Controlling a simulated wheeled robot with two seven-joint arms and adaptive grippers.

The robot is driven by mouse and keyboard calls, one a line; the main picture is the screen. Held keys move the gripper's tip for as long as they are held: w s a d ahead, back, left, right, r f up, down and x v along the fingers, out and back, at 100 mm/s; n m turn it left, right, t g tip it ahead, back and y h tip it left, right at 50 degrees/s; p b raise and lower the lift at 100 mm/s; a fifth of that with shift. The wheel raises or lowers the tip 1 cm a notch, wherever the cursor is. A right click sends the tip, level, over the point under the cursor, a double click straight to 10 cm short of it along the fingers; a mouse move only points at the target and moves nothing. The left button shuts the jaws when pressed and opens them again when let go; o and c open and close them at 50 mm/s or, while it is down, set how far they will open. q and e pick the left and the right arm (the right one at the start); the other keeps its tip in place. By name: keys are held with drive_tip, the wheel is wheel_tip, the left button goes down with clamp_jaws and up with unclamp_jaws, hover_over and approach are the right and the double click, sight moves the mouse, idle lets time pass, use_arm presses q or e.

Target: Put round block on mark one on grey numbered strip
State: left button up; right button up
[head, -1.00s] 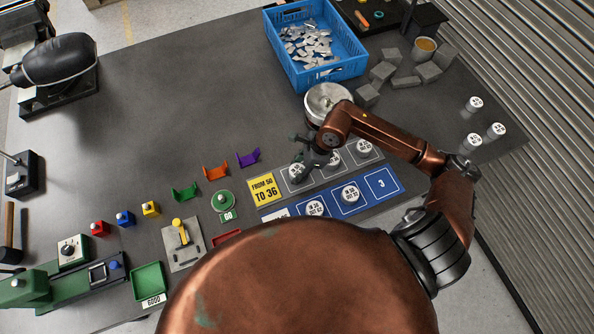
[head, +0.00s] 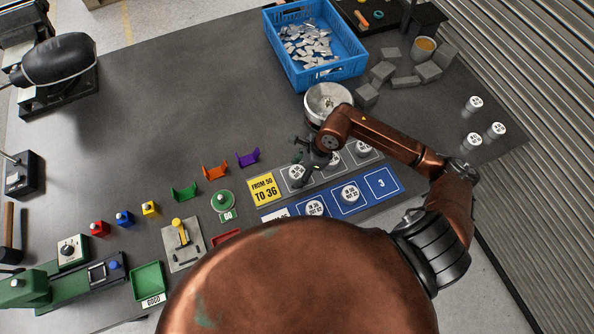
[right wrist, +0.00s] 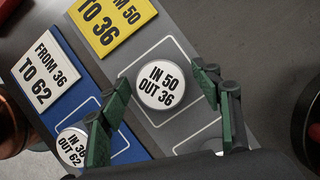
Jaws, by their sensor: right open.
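A round block (right wrist: 161,86) with a white top marked "IN 50 OUT 36" sits upright on the grey strip (right wrist: 178,48), inside the outlined square closest to the yellow label. In the head view the same block (head: 296,172) is partly covered by my right gripper (head: 303,166). In the right wrist view my right gripper (right wrist: 164,88) is open, with its green-tipped fingers on either side of the block and gaps showing. Two more round blocks, a middle one (head: 334,158) and a right one (head: 363,148), stand on the grey strip. My left gripper is out of view.
The blue strip (head: 398,186) lies along the grey strip's near side and carries round blocks; its square 3 is bare. A metal dish (head: 327,97) and grey blocks (head: 405,81) are behind. Loose round blocks (head: 472,141) stand at right. The table's left middle is clear.

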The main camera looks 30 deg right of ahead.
drive_tip(key=v, duration=1.2)
drive_tip(key=shift+a+r, duration=0.1)
